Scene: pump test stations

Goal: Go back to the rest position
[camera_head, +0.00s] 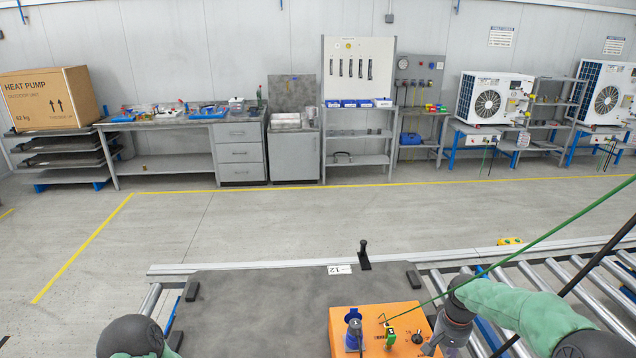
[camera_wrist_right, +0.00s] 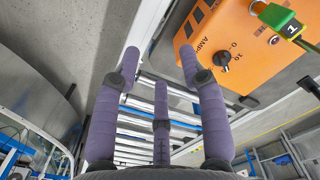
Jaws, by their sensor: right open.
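My right arm comes in from the right in the head view, and its gripper (camera_head: 448,335) is beside the right edge of the orange box (camera_head: 345,322). In the right wrist view the gripper (camera_wrist_right: 160,72) has its purple fingers spread, with nothing between them. The orange box (camera_wrist_right: 240,50) with its black knob (camera_wrist_right: 221,58) and green plug (camera_wrist_right: 275,17) lies beyond the fingers, apart from them. Of my left arm only a dark joint and a green sleeve show at the bottom left of the head view; its gripper is out of view.
The box stands on a dark grey board (camera_head: 255,295) on a roller conveyor (camera_head: 545,280). A blue plug (camera_head: 354,332) is on the box. A green cable (camera_head: 540,235) and a black cable cross at right. Open floor (camera_head: 250,225) lies beyond, before the benches.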

